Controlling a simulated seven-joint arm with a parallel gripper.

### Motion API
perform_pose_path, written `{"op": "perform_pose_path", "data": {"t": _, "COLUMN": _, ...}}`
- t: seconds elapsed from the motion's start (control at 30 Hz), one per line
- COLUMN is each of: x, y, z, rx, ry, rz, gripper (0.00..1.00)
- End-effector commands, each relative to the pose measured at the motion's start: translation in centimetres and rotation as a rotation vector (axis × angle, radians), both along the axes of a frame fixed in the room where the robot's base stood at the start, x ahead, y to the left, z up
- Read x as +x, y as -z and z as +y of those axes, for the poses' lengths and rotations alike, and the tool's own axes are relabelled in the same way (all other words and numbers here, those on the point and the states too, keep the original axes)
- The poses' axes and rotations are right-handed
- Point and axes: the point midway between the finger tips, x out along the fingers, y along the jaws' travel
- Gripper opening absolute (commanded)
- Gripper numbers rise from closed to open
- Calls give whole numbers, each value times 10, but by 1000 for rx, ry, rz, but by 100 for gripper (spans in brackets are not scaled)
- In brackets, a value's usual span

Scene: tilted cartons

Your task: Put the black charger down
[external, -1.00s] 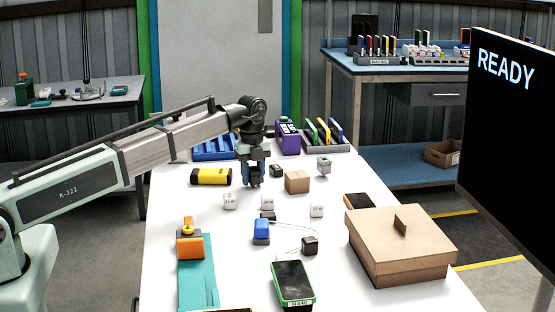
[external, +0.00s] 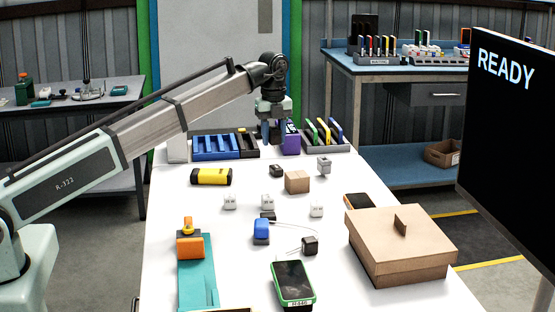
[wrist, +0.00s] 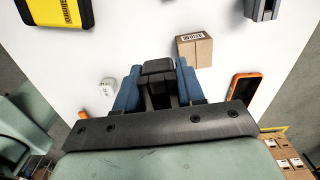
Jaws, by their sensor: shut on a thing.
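My gripper (external: 273,135) is up above the far part of the white table, in front of the purple device. In the wrist view its blue fingers (wrist: 158,90) are shut on the black charger (wrist: 157,67), a small dark block between the fingertips. The charger is hard to make out in the external view. White table surface shows around it in the wrist view.
A yellow case (external: 211,177), white cubes (external: 268,201), a grey block (external: 324,165) and an orange-edged phone (external: 358,201) stand around. A blue tray (external: 215,147) and purple device (external: 290,137) line the back. A lidded carton (external: 400,245) fills the front right. Bare patches lie between.

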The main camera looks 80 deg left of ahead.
Motion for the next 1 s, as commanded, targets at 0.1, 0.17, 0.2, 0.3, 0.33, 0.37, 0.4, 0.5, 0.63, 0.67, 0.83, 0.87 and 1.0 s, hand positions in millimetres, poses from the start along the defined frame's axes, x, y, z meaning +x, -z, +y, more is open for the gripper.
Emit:
{"op": "perform_pose_path", "data": {"t": 0.1, "x": 35, "y": -14, "z": -9, "rx": 0, "ry": 50, "rz": 0, "gripper": 7}}
{"op": "perform_pose_path", "data": {"t": 0.17, "x": 46, "y": -19, "z": -14, "rx": 0, "ry": 70, "rz": -1, "gripper": 7}}
{"op": "perform_pose_path", "data": {"t": 0.2, "x": 52, "y": -22, "z": -16, "rx": 0, "ry": 79, "rz": -1, "gripper": 7}}
{"op": "perform_pose_path", "data": {"t": 0.3, "x": 61, "y": -25, "z": -21, "rx": 0, "ry": 98, "rz": -1, "gripper": 7}}
{"op": "perform_pose_path", "data": {"t": 0.33, "x": 62, "y": -25, "z": -22, "rx": 0, "ry": 101, "rz": -1, "gripper": 7}}
{"op": "perform_pose_path", "data": {"t": 0.37, "x": 63, "y": -24, "z": -23, "rx": 0, "ry": 104, "rz": 0, "gripper": 7}}
{"op": "perform_pose_path", "data": {"t": 0.4, "x": 63, "y": -21, "z": -24, "rx": 0, "ry": 105, "rz": 0, "gripper": 7}}
{"op": "perform_pose_path", "data": {"t": 0.5, "x": 62, "y": -9, "z": -24, "rx": -1, "ry": 106, "rz": 1, "gripper": 7}}
{"op": "perform_pose_path", "data": {"t": 0.63, "x": 62, "y": 13, "z": -24, "rx": -1, "ry": 105, "rz": 1, "gripper": 7}}
{"op": "perform_pose_path", "data": {"t": 0.67, "x": 62, "y": 18, "z": -24, "rx": -1, "ry": 105, "rz": 1, "gripper": 7}}
{"op": "perform_pose_path", "data": {"t": 0.83, "x": 62, "y": 36, "z": -24, "rx": 0, "ry": 105, "rz": 0, "gripper": 7}}
{"op": "perform_pose_path", "data": {"t": 0.87, "x": 62, "y": 37, "z": -24, "rx": 0, "ry": 105, "rz": 0, "gripper": 7}}
{"op": "perform_pose_path", "data": {"t": 1.0, "x": 62, "y": 49, "z": -24, "rx": 0, "ry": 105, "rz": 0, "gripper": 7}}
